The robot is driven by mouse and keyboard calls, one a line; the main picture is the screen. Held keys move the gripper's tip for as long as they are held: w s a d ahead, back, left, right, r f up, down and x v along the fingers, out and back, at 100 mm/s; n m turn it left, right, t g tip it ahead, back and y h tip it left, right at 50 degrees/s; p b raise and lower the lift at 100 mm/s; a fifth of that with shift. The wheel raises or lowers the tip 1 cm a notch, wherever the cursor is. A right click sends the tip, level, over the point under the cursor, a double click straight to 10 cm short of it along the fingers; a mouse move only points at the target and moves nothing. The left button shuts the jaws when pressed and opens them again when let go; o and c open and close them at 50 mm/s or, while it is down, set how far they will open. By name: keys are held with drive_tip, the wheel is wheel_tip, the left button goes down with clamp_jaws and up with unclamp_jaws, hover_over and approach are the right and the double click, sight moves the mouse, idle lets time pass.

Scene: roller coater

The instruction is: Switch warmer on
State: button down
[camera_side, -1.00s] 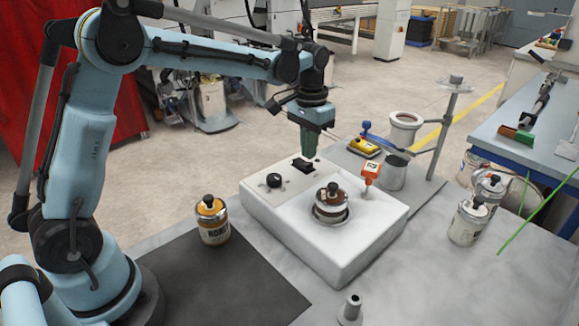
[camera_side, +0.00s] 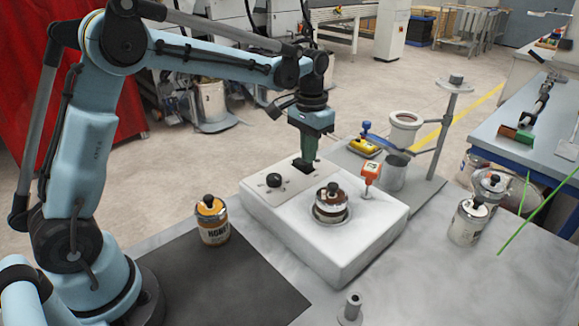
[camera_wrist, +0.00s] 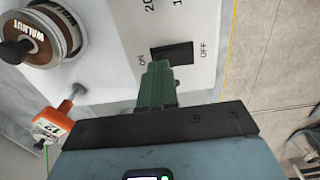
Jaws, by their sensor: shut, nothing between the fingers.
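The warmer is a white box (camera_side: 345,245) on the table, with a sloped control panel at its back left. A black rocker switch (camera_wrist: 175,53) sits on the panel between the printed words ON and OFF. My gripper (camera_wrist: 158,75) is shut and empty, its green fingertips at the ON end of the switch in the wrist view. In the side view my gripper (camera_side: 304,163) points down onto the switch and hides most of it. I cannot tell whether the tips touch it or which way the rocker is tilted.
A black knob (camera_side: 273,180) is left of the switch. A walnut jar (camera_side: 331,203) sits in the warmer's well, beside an orange thermometer (camera_side: 371,172). A honey-labelled jar (camera_side: 212,222) stands left of the warmer, another jar (camera_side: 468,222) right. A metal cup (camera_side: 394,172) stands behind.

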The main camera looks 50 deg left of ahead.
drive_tip(key=shift+f, duration=0.55)
drive_tip(key=shift+r, duration=3.5)
drive_tip(key=shift+s+r, duration=0.1)
drive_tip(key=shift+s, duration=0.05)
drive_tip(key=s+d+f+t, duration=0.1)
drive_tip(key=s+t, duration=0.2)
drive_tip(key=s, duration=0.5)
drive_tip(key=s+d+f+t, duration=0.1)
drive_tip(key=s+t, duration=0.3)
drive_tip(key=s, duration=0.5)
drive_tip(key=shift+s+f, duration=0.15)
drive_tip(key=shift+f, duration=0.2)
